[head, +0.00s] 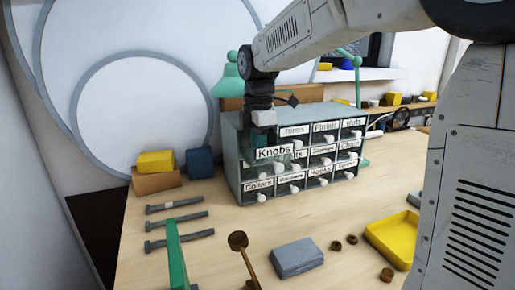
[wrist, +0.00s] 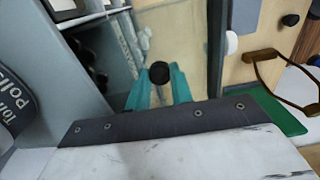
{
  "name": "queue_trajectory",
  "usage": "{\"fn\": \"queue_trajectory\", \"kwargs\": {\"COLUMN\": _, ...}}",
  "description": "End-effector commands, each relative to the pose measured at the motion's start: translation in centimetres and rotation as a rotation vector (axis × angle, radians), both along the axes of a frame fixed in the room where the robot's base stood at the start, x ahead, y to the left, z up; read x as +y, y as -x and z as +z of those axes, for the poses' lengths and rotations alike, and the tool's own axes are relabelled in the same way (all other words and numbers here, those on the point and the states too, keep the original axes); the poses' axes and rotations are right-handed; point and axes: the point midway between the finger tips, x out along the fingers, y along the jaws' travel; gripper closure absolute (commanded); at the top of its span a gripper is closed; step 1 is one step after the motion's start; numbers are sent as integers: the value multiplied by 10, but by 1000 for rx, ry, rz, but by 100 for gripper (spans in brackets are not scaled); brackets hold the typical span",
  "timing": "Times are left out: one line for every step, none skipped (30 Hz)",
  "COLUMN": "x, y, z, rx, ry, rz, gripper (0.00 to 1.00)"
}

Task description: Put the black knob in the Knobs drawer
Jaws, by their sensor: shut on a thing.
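The black knob (wrist: 160,72) is between the teal fingers of my gripper (wrist: 158,88) in the wrist view; the fingers are shut on it. In the head view my gripper (head: 264,134) points down at the left of the drawer cabinet, just behind the Knobs label. The Knobs drawer (head: 273,153) is pulled out, with its labelled front standing forward of the others. The knob itself does not show in the head view. I cannot tell whether it is inside the drawer or just above it.
The grey drawer cabinet (head: 231,150) has several labelled drawers with white pulls. Bolts (head: 178,222), a grey block (head: 296,257), small brown rings (head: 335,245) and a yellow tray (head: 392,240) lie on the table. A green lamp (head: 232,80) stands behind the cabinet.

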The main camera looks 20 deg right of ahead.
Motion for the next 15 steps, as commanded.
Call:
{"fn": "queue_trajectory", "kwargs": {"x": 0, "y": 0, "z": -2, "rx": -1, "ry": 0, "rz": 1, "gripper": 99}}
{"fn": "queue_trajectory", "kwargs": {"x": 1, "y": 0, "z": -2, "rx": -2, "ry": 0, "rz": 1, "gripper": 99}}
{"fn": "queue_trajectory", "kwargs": {"x": 1, "y": 0, "z": -1, "rx": -2, "ry": 0, "rz": 1, "gripper": 99}}
{"fn": "queue_trajectory", "kwargs": {"x": 1, "y": 0, "z": -1, "rx": -2, "ry": 0, "rz": 1, "gripper": 99}}
{"fn": "queue_trajectory", "kwargs": {"x": 1, "y": 0, "z": -1, "rx": -2, "ry": 0, "rz": 1, "gripper": 99}}
{"fn": "queue_trajectory", "kwargs": {"x": 1, "y": 0, "z": -1, "rx": -2, "ry": 0, "rz": 2, "gripper": 99}}
{"fn": "queue_trajectory", "kwargs": {"x": 1, "y": 0, "z": -2, "rx": -2, "ry": 0, "rz": 2, "gripper": 99}}
{"fn": "queue_trajectory", "kwargs": {"x": 1, "y": 0, "z": -2, "rx": -2, "ry": 0, "rz": 2, "gripper": 99}}
{"fn": "queue_trajectory", "kwargs": {"x": 1, "y": 0, "z": -3, "rx": -2, "ry": 0, "rz": 2, "gripper": 99}}
{"fn": "queue_trajectory", "kwargs": {"x": 2, "y": 0, "z": -4, "rx": -2, "ry": 0, "rz": 2, "gripper": 99}}
{"fn": "queue_trajectory", "kwargs": {"x": 2, "y": 0, "z": -4, "rx": -2, "ry": 0, "rz": 2, "gripper": 75}}
{"fn": "queue_trajectory", "kwargs": {"x": 2, "y": 0, "z": -4, "rx": -2, "ry": 0, "rz": 2, "gripper": 64}}
{"fn": "queue_trajectory", "kwargs": {"x": 2, "y": 0, "z": -4, "rx": -2, "ry": 0, "rz": 2, "gripper": 56}}
{"fn": "queue_trajectory", "kwargs": {"x": 2, "y": 0, "z": -4, "rx": -2, "ry": 0, "rz": 3, "gripper": 56}}
{"fn": "queue_trajectory", "kwargs": {"x": 2, "y": 0, "z": -4, "rx": -2, "ry": 0, "rz": 3, "gripper": 56}}
